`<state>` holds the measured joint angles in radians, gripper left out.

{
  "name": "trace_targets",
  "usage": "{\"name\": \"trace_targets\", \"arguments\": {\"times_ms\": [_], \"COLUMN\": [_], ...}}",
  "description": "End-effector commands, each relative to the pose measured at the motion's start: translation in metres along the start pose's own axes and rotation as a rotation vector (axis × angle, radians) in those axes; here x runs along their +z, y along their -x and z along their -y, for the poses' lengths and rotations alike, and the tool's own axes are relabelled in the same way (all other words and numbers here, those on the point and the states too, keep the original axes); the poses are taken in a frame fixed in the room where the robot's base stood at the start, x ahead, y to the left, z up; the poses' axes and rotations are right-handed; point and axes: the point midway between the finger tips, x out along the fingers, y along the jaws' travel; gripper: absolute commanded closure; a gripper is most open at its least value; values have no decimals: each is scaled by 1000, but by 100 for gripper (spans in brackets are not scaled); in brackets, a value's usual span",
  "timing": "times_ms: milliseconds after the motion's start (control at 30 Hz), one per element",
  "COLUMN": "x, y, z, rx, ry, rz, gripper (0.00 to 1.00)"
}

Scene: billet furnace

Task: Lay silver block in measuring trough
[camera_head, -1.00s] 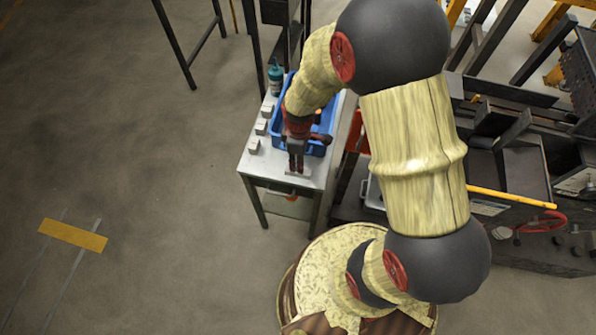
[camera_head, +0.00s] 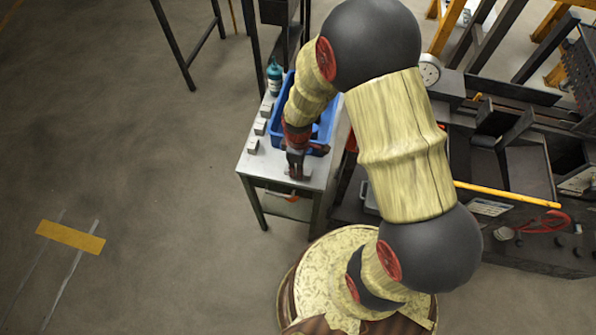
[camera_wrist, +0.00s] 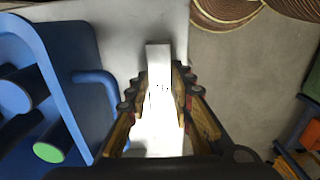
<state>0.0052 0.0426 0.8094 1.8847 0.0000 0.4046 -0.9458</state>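A silver block (camera_wrist: 158,56) lies on the light metal table (camera_head: 310,178), pale and bright on its upper side. My gripper (camera_head: 296,172) is low over the table's front part and hides most of this block from the head view. In the wrist view the two fingers of my gripper (camera_wrist: 159,76) stand on both sides of the block, very close to it. I cannot tell whether they touch it. More silver blocks (camera_head: 253,146) stand in a row along the table's left edge. I cannot make out the measuring trough for certain.
A blue bin (camera_head: 321,148) with things in it stands right behind my gripper; its wall (camera_wrist: 82,50) is left in the wrist view. A teal bottle (camera_head: 275,77) stands behind the blocks. A dark machine with a dial gauge (camera_head: 430,69) and yellow bar (camera_head: 500,195) fills the right.

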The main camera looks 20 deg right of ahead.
Motion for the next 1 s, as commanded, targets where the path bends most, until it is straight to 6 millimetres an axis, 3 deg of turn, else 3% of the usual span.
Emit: {"name": "trace_targets", "arguments": {"times_ms": [200, 1000], "x": [0, -1], "y": [0, 5], "z": [0, -1], "rx": [0, 2], "ry": [0, 0], "rz": [0, -1], "gripper": [100, 100]}}
